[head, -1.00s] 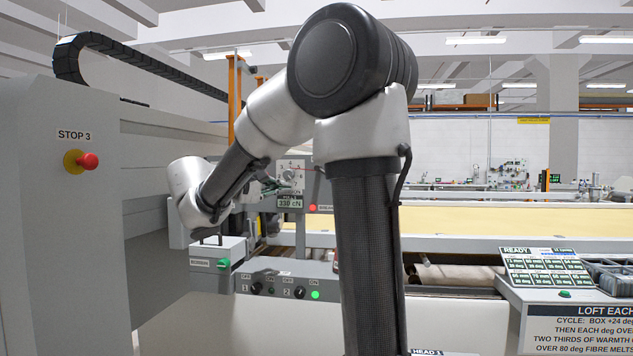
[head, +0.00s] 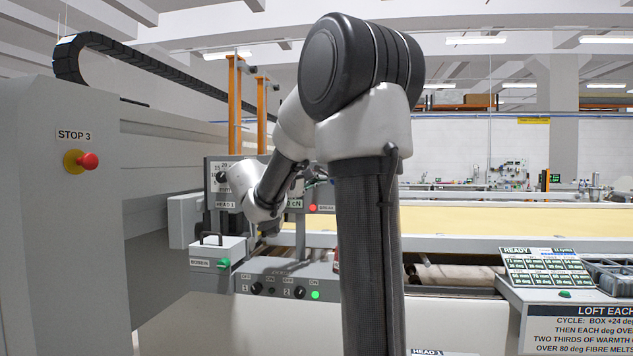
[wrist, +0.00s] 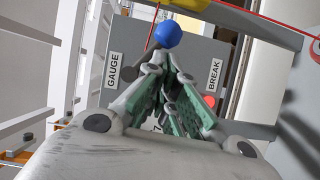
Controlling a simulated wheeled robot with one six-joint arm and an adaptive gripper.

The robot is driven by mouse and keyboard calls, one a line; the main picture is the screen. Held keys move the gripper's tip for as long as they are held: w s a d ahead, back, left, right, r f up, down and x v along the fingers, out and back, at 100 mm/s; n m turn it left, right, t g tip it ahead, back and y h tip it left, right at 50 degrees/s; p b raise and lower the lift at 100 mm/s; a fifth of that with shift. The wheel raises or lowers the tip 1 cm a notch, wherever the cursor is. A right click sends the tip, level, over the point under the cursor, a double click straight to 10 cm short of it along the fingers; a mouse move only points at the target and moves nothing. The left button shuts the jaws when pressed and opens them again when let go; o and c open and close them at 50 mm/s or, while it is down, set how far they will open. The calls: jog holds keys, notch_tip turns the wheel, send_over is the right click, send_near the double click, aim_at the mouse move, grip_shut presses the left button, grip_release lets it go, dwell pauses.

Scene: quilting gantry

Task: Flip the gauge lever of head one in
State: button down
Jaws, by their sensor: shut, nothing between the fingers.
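The gauge lever's blue ball knob (wrist: 168,34) shows in the wrist view, just beyond my fingertips. A short dark arm (wrist: 133,71) lies beside the GAUGE label (wrist: 114,71) on the grey panel; my fingers partly hide where it leads. My gripper (wrist: 168,72) is shut and empty, its green-padded fingers pointing at the knob. I cannot tell whether they touch it. In the head view my arm covers much of the head one panel (head: 220,171), and the lever cannot be made out there.
A red thread (wrist: 155,22) runs close by the knob. A BREAK label (wrist: 214,76) and red lamp (wrist: 210,101) sit right of my fingers. A bobbin box (head: 218,250) and a switch box (head: 285,278) stand below my arm in the head view. A STOP 3 button (head: 88,161) is at left.

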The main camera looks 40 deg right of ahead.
jog(key=shift+s+d, duration=0.15)
jog(key=shift+d, duration=0.05)
jog(key=shift+s+d+r+n+h, duration=0.1)
jog(key=shift+s+d+n+h, duration=0.3)
jog(key=shift+s+d+n, duration=0.15)
jog(key=shift+a, duration=0.1)
